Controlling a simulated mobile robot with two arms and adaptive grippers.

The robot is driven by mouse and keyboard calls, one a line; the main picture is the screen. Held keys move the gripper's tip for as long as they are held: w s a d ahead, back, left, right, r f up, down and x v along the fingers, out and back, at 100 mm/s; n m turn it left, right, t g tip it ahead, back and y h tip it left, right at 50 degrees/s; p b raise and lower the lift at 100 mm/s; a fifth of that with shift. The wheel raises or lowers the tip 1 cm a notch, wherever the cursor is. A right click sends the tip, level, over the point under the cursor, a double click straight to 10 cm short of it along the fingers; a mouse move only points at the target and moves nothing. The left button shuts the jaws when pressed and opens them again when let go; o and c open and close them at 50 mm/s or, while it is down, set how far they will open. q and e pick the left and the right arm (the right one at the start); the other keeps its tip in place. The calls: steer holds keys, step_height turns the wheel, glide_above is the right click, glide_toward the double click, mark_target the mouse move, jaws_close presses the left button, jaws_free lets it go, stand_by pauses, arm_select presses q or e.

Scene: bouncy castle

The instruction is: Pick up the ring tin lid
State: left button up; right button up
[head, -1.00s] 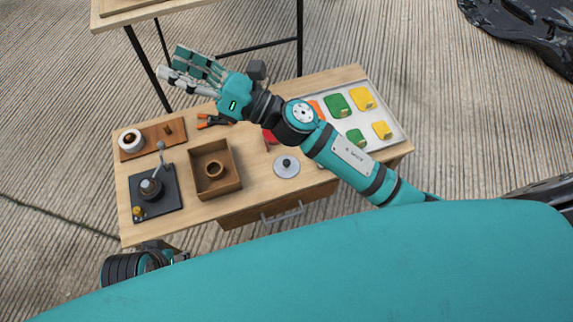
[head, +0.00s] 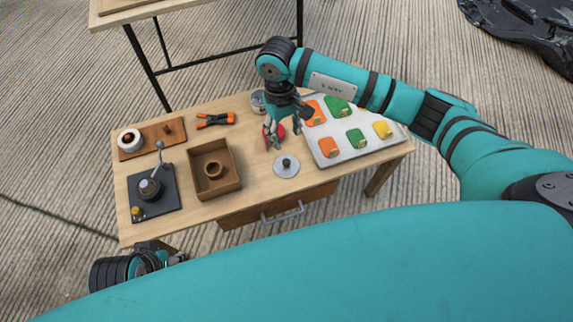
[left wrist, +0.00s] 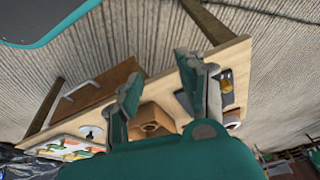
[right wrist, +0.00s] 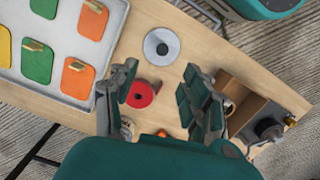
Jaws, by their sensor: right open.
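A round grey disc with a dark knob (head: 286,166) lies flat near the table's front edge; it looks like the ring tin lid. It also shows in the right wrist view (right wrist: 161,47), beyond my fingertips. My right gripper (head: 283,140) is open, pointing down just behind the disc, over a red round item (right wrist: 142,94) that shows between its fingers. I see nothing held in it. A small tin (head: 258,100) stands behind, partly hidden by my arm. My left gripper (left wrist: 158,85) is open and empty, off the table's left front corner.
A white tray (head: 342,155) with coloured pieces lies right of the disc. An open brown box (head: 232,184) with a ring-shaped item inside stands left. A dark lever device (head: 165,202), a wooden board (head: 153,148) and an orange clamp (head: 214,120) are further left. Bare wood separates box and disc.

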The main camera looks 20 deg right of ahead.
glide_above(286, 161)
steer(key=f, duration=0.5)
steer(key=shift+w+d+f+b, duration=0.1)
steer(key=shift+w+f+b, duration=0.1)
steer(key=shift+w+b, duration=0.1)
steer(key=shift+f, duration=0.6)
steer(key=f, duration=0.3)
steer(key=f+b, duration=0.1)
steer(key=f, duration=0.1)
steer(key=shift+s+f, duration=0.1)
steer(key=shift+s, duration=0.2)
arm_select(q)
steer(key=shift+s+a+r, duration=0.1)
steer(key=shift+s+r, duration=0.3)
steer(key=shift+r, duration=0.1)
arm_select(e)
steer(key=c, duration=0.9)
